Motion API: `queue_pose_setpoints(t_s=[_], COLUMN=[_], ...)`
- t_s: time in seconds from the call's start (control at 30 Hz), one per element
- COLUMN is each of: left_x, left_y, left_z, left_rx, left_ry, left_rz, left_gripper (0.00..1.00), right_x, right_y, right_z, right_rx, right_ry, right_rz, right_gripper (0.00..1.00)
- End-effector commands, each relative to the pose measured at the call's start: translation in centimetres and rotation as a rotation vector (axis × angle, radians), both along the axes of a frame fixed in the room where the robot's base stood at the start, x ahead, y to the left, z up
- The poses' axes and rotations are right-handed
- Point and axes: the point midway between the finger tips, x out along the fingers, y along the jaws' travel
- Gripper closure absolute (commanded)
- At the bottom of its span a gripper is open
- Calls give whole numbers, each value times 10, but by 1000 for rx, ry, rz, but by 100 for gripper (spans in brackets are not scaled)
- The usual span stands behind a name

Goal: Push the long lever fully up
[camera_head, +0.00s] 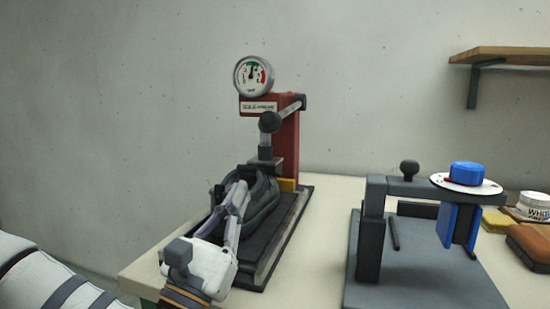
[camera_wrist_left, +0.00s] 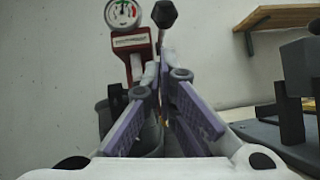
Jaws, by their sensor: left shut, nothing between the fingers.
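A red press (camera_head: 287,140) stands on the table. Its lever has a dark knob (camera_head: 270,122) on a bar (camera_head: 289,109) that runs back to a pivot at the top right of the post. The knob also shows at the top of the left wrist view (camera_wrist_left: 165,13). My left gripper (camera_head: 241,187) is shut and empty, in front of and below the knob, apart from it in the picture. It overlaps a dark shoe (camera_head: 263,200) on the press base; I cannot tell whether they touch. The purple-padded fingers meet in the left wrist view (camera_wrist_left: 163,68). My right gripper is out of view.
A round gauge (camera_head: 253,76) tops the press. To the right stands a grey fixture (camera_head: 371,235) with a blue knob (camera_head: 467,173). A wooden shelf (camera_head: 505,55) hangs at the upper right. A white tub (camera_head: 534,205) and a brown block (camera_head: 532,243) lie at the right edge.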

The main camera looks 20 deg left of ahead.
Motion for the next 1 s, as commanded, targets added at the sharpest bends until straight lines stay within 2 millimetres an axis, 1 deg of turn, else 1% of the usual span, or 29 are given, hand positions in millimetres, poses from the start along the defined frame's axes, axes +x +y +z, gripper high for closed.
queue_pose_setpoints(t_s=[0.37,0.47,0.7,0.83,1.0], left_x=[3,13,52,69,80], left_y=[-1,-3,-10,-12,-13], left_z=[2,11,40,50,56], left_rx=[3,5,5,5,4], left_ry=[2,-2,-3,0,3], left_rz=[0,-2,-1,0,-1], left_gripper=[100,100,100,100,100], right_x=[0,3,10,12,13], right_y=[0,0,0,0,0], right_z=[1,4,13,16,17], right_rx=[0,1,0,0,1], right_ry=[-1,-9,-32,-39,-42], right_rz=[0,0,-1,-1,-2], right_gripper=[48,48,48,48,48])
